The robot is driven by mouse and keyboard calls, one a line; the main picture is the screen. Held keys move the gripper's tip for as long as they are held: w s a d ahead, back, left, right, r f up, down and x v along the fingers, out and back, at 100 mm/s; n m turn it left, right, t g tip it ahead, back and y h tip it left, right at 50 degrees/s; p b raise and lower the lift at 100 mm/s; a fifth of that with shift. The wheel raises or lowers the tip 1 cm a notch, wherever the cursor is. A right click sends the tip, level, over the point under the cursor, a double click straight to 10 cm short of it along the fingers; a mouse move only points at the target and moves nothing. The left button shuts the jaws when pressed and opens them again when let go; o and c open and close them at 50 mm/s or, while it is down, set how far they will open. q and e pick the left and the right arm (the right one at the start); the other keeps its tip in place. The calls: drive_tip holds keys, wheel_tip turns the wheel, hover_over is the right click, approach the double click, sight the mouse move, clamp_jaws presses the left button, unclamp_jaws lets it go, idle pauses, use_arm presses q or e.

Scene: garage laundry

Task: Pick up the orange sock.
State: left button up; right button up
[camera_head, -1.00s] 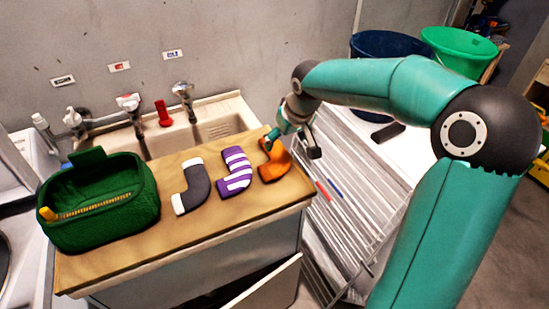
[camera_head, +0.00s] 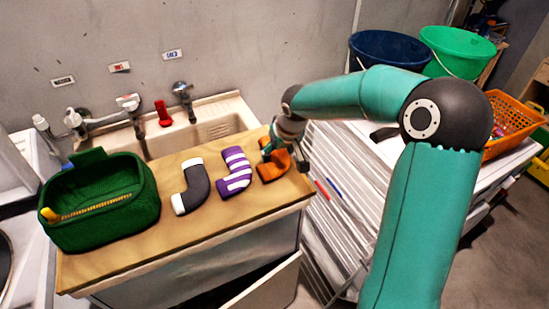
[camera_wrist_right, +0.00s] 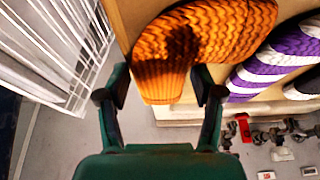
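The orange sock (camera_head: 270,173) lies at the right end of the wooden countertop (camera_head: 215,215), partly hidden by my right gripper (camera_head: 284,156) in the head view. In the right wrist view the ribbed orange sock (camera_wrist_right: 218,30) fills the top middle, with a dark shadow on it. The fingers of my right gripper (camera_wrist_right: 160,88) are apart, one on each side of the sock's near end. A narrow gap shows at the left finger; whether the right finger touches the sock I cannot tell. My left gripper is not in view.
A purple-and-white striped sock (camera_head: 236,172) lies just left of the orange one, then a dark grey sock (camera_head: 193,188). A green basket (camera_head: 100,222) stands at the counter's left. The sink (camera_head: 220,128) is behind. A white drying rack (camera_head: 345,205) stands at the right.

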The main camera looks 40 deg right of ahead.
drive_tip(key=c, duration=0.7)
drive_tip(key=shift+o, duration=0.2)
drive_tip(key=shift+r, duration=0.1)
